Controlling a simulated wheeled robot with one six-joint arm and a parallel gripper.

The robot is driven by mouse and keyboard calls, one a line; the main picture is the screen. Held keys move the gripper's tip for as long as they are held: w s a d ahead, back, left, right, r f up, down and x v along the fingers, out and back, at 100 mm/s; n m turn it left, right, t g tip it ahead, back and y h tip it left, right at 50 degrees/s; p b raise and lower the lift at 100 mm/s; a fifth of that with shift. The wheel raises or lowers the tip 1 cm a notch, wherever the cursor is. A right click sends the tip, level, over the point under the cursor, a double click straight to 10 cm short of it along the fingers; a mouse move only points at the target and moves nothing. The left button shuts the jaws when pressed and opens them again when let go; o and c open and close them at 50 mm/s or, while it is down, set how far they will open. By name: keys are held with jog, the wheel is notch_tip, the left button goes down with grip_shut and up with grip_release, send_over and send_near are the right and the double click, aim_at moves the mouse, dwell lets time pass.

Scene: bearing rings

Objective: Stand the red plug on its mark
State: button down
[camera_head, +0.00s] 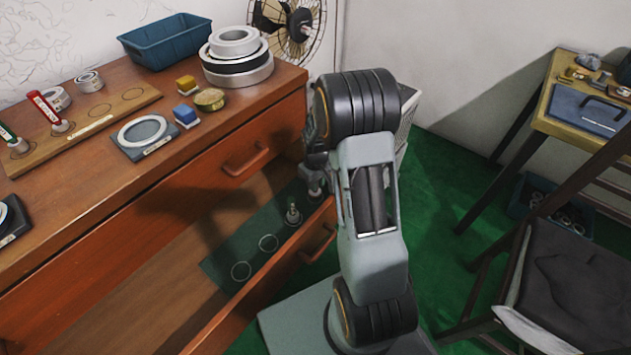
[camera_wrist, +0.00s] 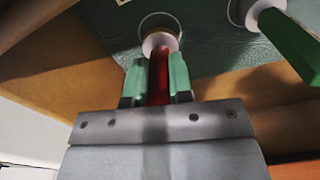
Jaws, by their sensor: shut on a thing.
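My gripper (camera_wrist: 158,80) is shut on the red plug (camera_wrist: 158,75), which shows as a red handle between green fingertips. Its pale round end (camera_wrist: 160,42) points at the green mat and overlaps the near part of a white ring mark (camera_wrist: 160,14). I cannot tell whether it touches the mat. In the head view my gripper (camera_head: 315,182) is over the far end of the open drawer, and the held plug is hard to make out there. A green-handled plug (camera_wrist: 290,45) stands on another ring to the right in the wrist view.
The drawer mat (camera_head: 222,262) has bare ring marks towards its near end, and a plug (camera_head: 293,213) stands on it. On the cabinet top, a wooden board (camera_head: 140,97) holds a red-handled piece (camera_head: 45,108) and a green-handled one (camera_head: 12,141). Stacked rings (camera_head: 236,68) and a blue bin (camera_head: 165,42) stand behind.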

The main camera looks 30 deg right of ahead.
jog(key=shift+f, duration=0.2)
jog(key=c, duration=0.9)
grip_release()
jog(key=shift+c, duration=0.2)
notch_tip(320, 180, up, 14)
jog(key=p, duration=0.4)
jog(key=shift+p, duration=0.3)
jog(key=s+a+r+m+t+p, duration=0.1)
jog(key=s+a+r+p, duration=0.2)
jog(key=s+r+p, duration=0.2)
jog(key=s+a+r+t+p, duration=0.1)
jog(key=s+a+r+p, duration=0.2)
jog(key=r+p, duration=0.8)
jog(key=s+a+r+m+t+p, duration=0.1)
jog(key=s+a+r+p, duration=0.2)
jog(key=r, duration=1.7)
jog(key=s+p, duration=0.4)
jog(key=p, duration=0.2)
jog(key=shift+s+a+r+m+t, duration=0.25)
jog(key=shift+a+r+m+t, duration=0.05)
jog(key=shift+a+r, duration=0.05)
jog(key=shift+s, duration=0.2)
jog(key=shift+c, duration=0.2)
